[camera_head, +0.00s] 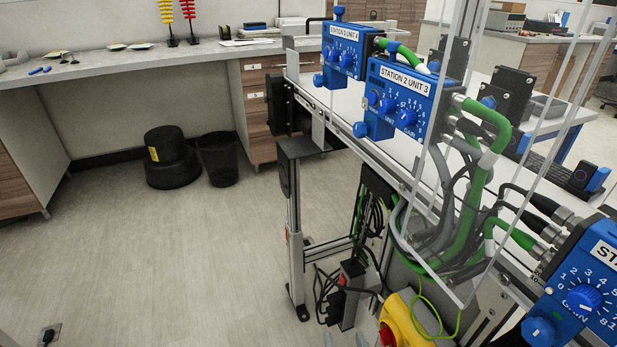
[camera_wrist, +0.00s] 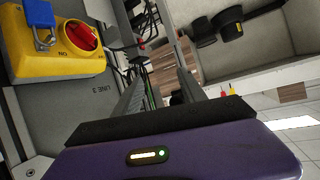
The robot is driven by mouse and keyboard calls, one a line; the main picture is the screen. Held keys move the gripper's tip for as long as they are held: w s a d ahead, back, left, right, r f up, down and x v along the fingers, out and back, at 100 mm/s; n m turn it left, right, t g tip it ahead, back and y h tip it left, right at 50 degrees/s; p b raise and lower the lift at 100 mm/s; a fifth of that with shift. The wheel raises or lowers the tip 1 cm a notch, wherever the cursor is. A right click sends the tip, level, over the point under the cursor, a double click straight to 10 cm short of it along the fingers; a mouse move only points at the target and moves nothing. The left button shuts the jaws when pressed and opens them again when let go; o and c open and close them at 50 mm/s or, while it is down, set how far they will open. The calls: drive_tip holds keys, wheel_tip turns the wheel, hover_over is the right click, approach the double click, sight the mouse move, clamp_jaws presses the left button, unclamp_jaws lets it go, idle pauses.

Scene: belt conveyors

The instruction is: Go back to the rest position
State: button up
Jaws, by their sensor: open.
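My gripper (camera_wrist: 160,88) shows in the wrist view, with its purple body at the bottom and two dark fingers reaching up the picture. The fingers stand apart with nothing held between them. A yellow switch box (camera_wrist: 45,62) with a red rotary knob (camera_wrist: 80,36) and a blue padlock (camera_wrist: 41,20) is at the upper left, to the left of the fingers and apart from them. A yellow box also shows at the bottom of the head view (camera_head: 403,322).
The conveyor frame (camera_head: 345,128) carries blue station units (camera_head: 397,100), green and grey cables (camera_head: 470,200) and a clear panel. A black bin (camera_head: 217,158) and a black round stool (camera_head: 170,160) stand by the bench (camera_head: 130,62).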

drive_tip(key=s+d+r+p, duration=0.3)
drive_tip(key=s+r, duration=0.3)
drive_tip(key=s, duration=0.4)
drive_tip(key=s+d+r+t+h+p, duration=0.1)
drive_tip(key=s+d+r, duration=0.4)
drive_tip(key=s, duration=0.5)
drive_tip(key=s+d+r+p, duration=0.4)
drive_tip(key=s+r, duration=0.4)
drive_tip(key=s, duration=0.2)
drive_tip(key=shift+s+d+r+t+p, duration=0.15)
drive_tip(key=shift+d+t+p, duration=0.15)
drive_tip(key=shift+t, duration=0.1)
